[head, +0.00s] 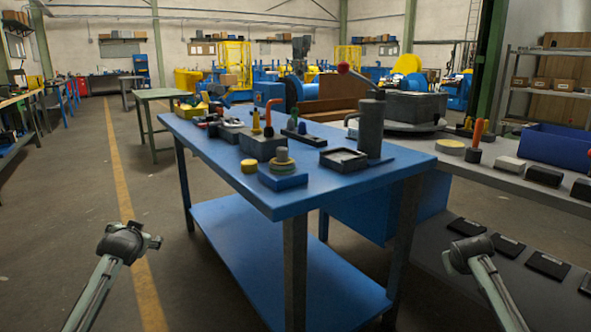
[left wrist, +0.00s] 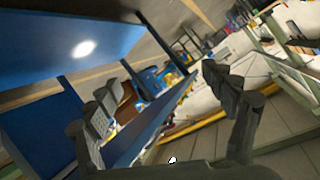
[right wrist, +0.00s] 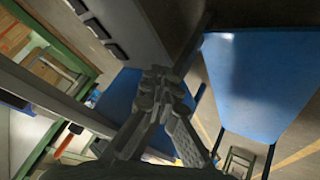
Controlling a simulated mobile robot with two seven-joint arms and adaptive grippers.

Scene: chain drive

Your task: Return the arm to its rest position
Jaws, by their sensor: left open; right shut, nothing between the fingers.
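My left gripper (left wrist: 168,75) shows in the left wrist view with its two fingers spread wide and nothing between them. My right gripper (right wrist: 158,82) shows in the right wrist view with its fingers together and nothing held. In the head view, my left arm (head: 122,243) stands at the lower left, in front of the left side of the blue table. My right arm (head: 472,252) stands at the lower right, in front of the grey bench. Both arms look clear of the furniture there. I cannot make out the grippers' fingers in the head view.
The blue table (head: 335,188) holds a grey block, a tray, a dark cylinder and small parts. Its lower shelf (head: 290,270) is bare. A grey bench (head: 505,175) with a blue bin (head: 560,148) stands at the right. The floor at the left is open.

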